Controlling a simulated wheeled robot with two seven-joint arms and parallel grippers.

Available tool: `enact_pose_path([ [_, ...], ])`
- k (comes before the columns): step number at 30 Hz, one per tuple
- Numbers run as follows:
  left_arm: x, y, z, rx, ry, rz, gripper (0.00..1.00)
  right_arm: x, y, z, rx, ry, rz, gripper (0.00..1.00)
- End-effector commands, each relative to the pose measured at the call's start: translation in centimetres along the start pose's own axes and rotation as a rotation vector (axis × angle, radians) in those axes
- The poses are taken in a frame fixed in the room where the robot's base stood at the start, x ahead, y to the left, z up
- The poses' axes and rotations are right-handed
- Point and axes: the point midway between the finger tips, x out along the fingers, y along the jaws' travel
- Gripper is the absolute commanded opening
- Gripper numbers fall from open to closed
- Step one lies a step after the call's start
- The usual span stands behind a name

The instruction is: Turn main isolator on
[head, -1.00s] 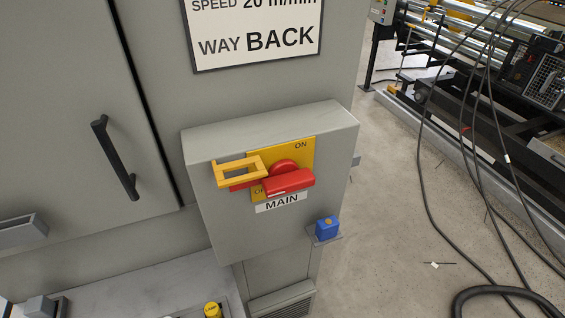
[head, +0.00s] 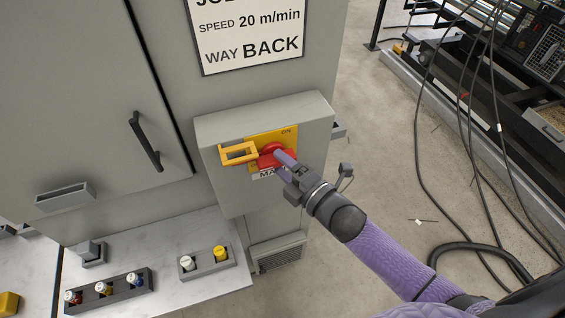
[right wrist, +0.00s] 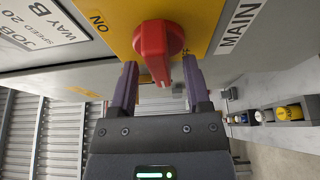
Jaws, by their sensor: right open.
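The main isolator is a red rotary handle (head: 268,160) on a yellow plate (head: 288,133) marked ON at its upper right, fixed to a grey box. A yellow hasp (head: 238,153) sticks out at its left, and the MAIN label below is partly covered. My right gripper (head: 283,160) is at the handle, partly hiding it. In the right wrist view, the open fingers (right wrist: 158,88) stand on either side of the red handle's bar (right wrist: 154,55); contact cannot be told. The bar lies sideways across the plate. My left gripper is not in view.
A grey cabinet door with a black pull handle (head: 146,141) is at the left. Below is a pale ledge (head: 150,245) with several coloured knobs in grey racks. Black cables (head: 425,140) hang at the right over open floor.

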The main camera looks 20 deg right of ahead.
Motion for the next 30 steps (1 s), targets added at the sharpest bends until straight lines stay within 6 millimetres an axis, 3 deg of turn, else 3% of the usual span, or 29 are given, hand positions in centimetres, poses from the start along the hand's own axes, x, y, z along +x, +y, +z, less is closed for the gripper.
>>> enact_pose_path([
  [8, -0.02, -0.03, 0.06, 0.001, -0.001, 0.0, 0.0, 0.29, 0.0, -0.02, 0.001, 0.0, -0.001, 0.62],
  [17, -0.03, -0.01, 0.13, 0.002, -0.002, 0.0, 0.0, 0.26, -0.01, -0.02, 0.002, 0.0, -0.001, 0.0],
  [30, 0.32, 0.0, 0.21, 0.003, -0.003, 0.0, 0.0, 0.25, -0.16, -0.03, 0.039, 0.0, 0.014, 0.0],
])
